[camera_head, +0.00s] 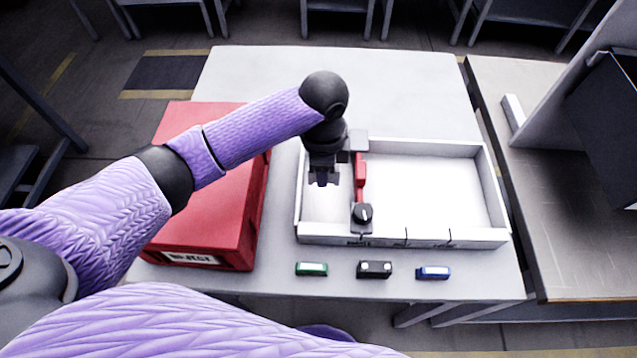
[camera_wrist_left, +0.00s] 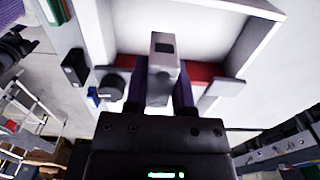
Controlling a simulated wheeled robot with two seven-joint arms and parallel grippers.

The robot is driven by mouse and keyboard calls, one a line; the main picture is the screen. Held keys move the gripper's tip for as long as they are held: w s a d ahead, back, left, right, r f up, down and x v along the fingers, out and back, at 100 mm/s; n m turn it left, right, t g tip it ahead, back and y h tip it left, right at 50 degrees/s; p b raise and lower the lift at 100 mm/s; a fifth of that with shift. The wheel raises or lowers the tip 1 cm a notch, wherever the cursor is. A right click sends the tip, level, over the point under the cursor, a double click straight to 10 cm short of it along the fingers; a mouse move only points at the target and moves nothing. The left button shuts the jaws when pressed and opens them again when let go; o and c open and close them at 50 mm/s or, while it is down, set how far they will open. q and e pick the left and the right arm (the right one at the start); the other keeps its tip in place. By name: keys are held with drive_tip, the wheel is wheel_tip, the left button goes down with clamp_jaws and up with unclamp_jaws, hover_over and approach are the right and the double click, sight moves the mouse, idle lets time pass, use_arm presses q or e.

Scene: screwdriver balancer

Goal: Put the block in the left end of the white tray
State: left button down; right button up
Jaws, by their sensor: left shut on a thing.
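The white tray (camera_head: 495,190) stands on the table, and part of it also shows in the left wrist view (camera_wrist_left: 252,8). A red bar (camera_head: 361,180) with a dark knob (camera_head: 363,213) crosses the tray and sets off its narrow left end. My left gripper (camera_head: 323,180) is above that left end, pointing down. It is shut on a pale grey block with a dark square on its end (camera_wrist_left: 162,68), seen between the fingers in the left wrist view. In the head view the gripper mostly hides the block. My right gripper is not in view.
A red case (camera_head: 210,225) stands left of the tray. Small green (camera_head: 311,269), black (camera_head: 374,270) and blue (camera_head: 433,273) items lie in front of the tray. A grey bench (camera_head: 575,220) is on the right. The table behind the tray is clear.

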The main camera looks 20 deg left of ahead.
sight(322, 202)
use_arm(q)
wheel_tip(322, 202, down, 8)
drive_tip(key=b, duration=0.3)
drive_tip(key=shift+f, duration=0.1)
drive_tip(key=shift+c, duration=2.3)
unclamp_jaws()
wheel_tip(322, 202, up, 12)
drive_tip(key=p, duration=0.5)
